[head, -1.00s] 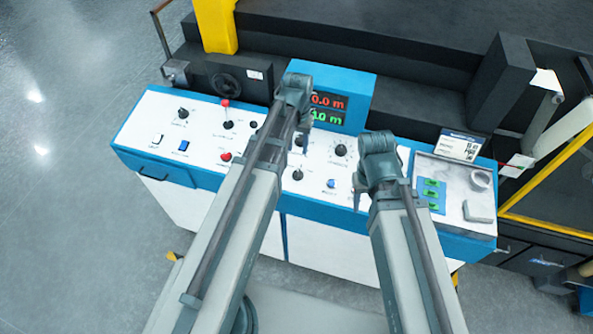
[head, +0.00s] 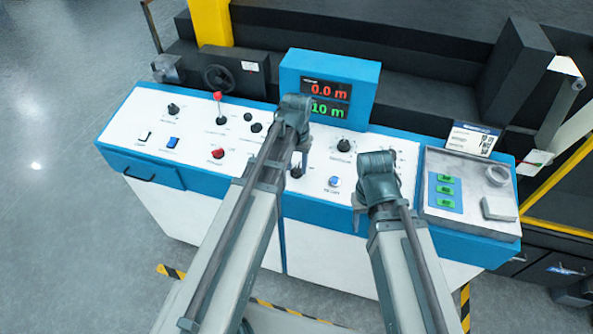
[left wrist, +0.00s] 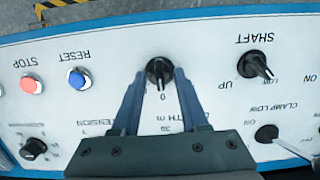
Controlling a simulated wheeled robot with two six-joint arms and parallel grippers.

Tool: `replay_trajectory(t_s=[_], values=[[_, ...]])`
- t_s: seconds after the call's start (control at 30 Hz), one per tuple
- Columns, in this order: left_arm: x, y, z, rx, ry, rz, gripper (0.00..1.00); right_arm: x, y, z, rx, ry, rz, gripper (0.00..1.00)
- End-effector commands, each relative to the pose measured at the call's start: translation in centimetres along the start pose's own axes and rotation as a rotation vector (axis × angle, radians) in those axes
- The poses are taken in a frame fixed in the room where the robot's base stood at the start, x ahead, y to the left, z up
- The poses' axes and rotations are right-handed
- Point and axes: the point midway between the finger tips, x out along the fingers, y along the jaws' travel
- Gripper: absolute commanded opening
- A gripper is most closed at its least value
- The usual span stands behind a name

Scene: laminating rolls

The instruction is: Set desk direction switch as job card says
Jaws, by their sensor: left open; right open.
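The white control desk (head: 180,130) carries several switches. A black rotary knob (head: 296,172) with a 0 mark sits on its front part. In the left wrist view this knob (left wrist: 160,72) shows between the two fingertips of my open left gripper (left wrist: 159,76); contact cannot be told. My left gripper also shows in the head view (head: 300,155), over the desk. Its direction label is not readable. The job card (head: 472,139) stands at the back right; its text is too small to read. My right gripper (head: 358,213) is open and empty near the desk's front edge.
A blue RESET button (left wrist: 78,78) and red STOP button (left wrist: 32,85) sit beside the knob; a SHAFT switch (left wrist: 256,65) is on the other side. A blue display box (head: 328,85) reads 0.0 m and 10 m. A grey tray (head: 435,163) lies right.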

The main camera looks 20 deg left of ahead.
Motion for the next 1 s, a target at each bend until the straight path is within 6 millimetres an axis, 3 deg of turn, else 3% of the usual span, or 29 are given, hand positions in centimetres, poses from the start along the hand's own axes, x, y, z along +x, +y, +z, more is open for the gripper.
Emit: replay_trajectory(t_s=[0.27,0.5,1.0], values=[[0.06,0.0,0.0,0.0,0.0,0.0,0.42,0.06,0.0,0.0,0.0,0.0,0.0,0.5],[0.06,0.0,0.0,0.0,0.0,0.0,0.0,0.06,-0.01,0.0,0.0,0.0,0.0,0.5],[0.08,0.04,0.01,0.039,0.0,-0.007,0.0,0.08,-0.01,0.0,0.0,0.0,0.0,0.5]])
